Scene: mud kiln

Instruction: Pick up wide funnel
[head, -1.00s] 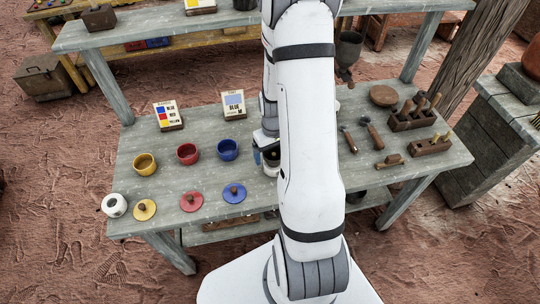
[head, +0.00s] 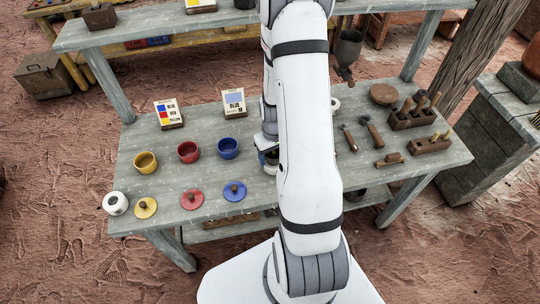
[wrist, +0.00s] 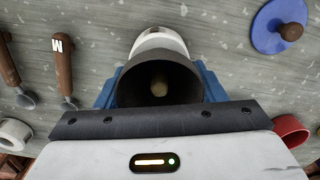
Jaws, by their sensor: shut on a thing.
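The dark grey wide funnel (wrist: 160,70) shows in the wrist view with its broad round mouth facing the camera and a lighter opening at its centre. My gripper (wrist: 160,88) has its blue fingers shut on either side of the funnel. A white rounded vessel (wrist: 161,40) shows just beyond the funnel; I cannot tell whether they touch. In the head view my arm hides the funnel, and only part of my gripper (head: 266,146) shows at the arm's left edge, low over the table.
Yellow (head: 145,163), red (head: 188,152) and blue (head: 228,148) cups stand left on the table (head: 230,178). Matching lids, including the blue lid (head: 235,191), lie in front. A white pot (head: 115,203) stands at the left edge. Tools and a wooden tool block (head: 412,116) occupy the right.

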